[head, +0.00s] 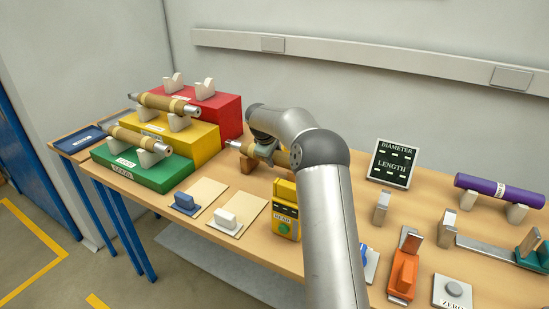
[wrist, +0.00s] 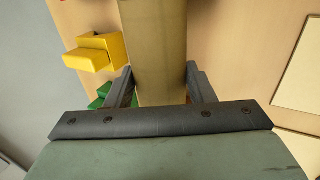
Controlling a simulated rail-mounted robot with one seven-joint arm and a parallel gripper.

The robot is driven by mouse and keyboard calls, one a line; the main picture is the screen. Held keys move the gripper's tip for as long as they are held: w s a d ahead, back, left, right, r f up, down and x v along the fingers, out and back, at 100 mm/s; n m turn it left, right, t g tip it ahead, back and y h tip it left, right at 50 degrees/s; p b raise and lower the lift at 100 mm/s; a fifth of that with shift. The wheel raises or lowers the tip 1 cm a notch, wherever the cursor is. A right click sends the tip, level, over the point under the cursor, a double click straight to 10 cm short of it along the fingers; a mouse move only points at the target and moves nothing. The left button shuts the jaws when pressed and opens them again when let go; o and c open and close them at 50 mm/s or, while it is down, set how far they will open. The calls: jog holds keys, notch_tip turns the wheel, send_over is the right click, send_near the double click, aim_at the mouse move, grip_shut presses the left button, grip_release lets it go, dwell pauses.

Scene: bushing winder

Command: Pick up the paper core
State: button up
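A tan paper core (head: 235,146) with a metal-looking end lies across a wooden support (head: 247,166) near the middle of the table. My gripper (head: 266,152) is at this core, and my arm hides part of it in the head view. In the wrist view the tan core (wrist: 160,60) runs between the two fingers of my gripper (wrist: 160,80). A finger is close along each side. I cannot tell whether the fingers touch it.
Tan rolls (head: 165,103) (head: 140,139) lie on yellow and green steps at the left, with a red step behind. A yellow device (head: 285,210) and beige pads (head: 238,216) stand in front. A purple roll (head: 500,190), a display board (head: 393,163) and an orange clamp (head: 404,265) are to the right.

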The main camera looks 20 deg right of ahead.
jog(key=shift+r, duration=0.15)
grip_shut()
jog(key=shift+w, duration=0.1)
